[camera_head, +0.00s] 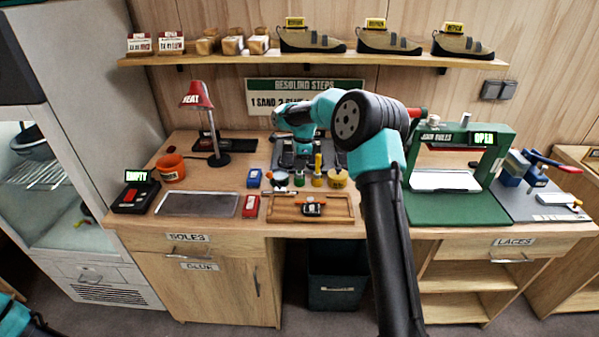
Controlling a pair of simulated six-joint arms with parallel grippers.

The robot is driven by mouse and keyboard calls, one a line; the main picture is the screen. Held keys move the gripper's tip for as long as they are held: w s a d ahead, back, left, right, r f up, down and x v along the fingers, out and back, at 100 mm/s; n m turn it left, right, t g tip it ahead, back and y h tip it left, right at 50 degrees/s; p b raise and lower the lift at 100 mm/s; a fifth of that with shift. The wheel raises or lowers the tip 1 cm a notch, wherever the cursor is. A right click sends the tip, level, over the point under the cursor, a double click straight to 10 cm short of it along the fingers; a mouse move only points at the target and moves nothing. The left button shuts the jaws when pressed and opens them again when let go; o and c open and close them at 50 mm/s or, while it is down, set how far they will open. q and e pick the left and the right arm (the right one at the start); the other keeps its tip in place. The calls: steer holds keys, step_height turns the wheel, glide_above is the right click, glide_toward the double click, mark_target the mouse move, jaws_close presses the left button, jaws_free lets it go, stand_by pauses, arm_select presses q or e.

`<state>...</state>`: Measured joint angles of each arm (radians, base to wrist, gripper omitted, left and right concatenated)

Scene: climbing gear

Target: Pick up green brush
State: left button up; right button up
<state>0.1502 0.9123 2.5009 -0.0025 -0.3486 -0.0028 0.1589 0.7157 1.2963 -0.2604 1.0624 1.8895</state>
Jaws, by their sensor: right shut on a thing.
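My right arm reaches up over the workbench and bends down to the left. My right gripper (298,166) points down at the row of small pots in the middle of the bench. It is shut on a slim thing, which I take for the green brush (299,178); it is small and partly hidden by the gripper. I cannot tell whether the brush is clear of its pot. A pot with an upright yellow handle (318,167) stands just right of it. Only part of my left arm shows at the bottom left, and its gripper is out of view.
A wooden tray (335,219) is in front. A red lamp (197,96) and orange mug (171,167) stand left. A green press (500,160) stands right. Shoes line the shelf (220,59) above.

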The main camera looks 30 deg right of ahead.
jaws_close()
steer(key=shift+r, duration=0.15)
steer(key=shift+r, duration=1.3)
steer(key=shift+s+a+r, duration=0.25)
steer(key=shift+s+r, duration=0.1)
steer(key=shift+r, duration=0.05)
steer(key=s+a+r, duration=0.1)
steer(key=s+a, duration=0.7)
steer(key=s, duration=0.5)
steer(key=shift+r, duration=0.15)
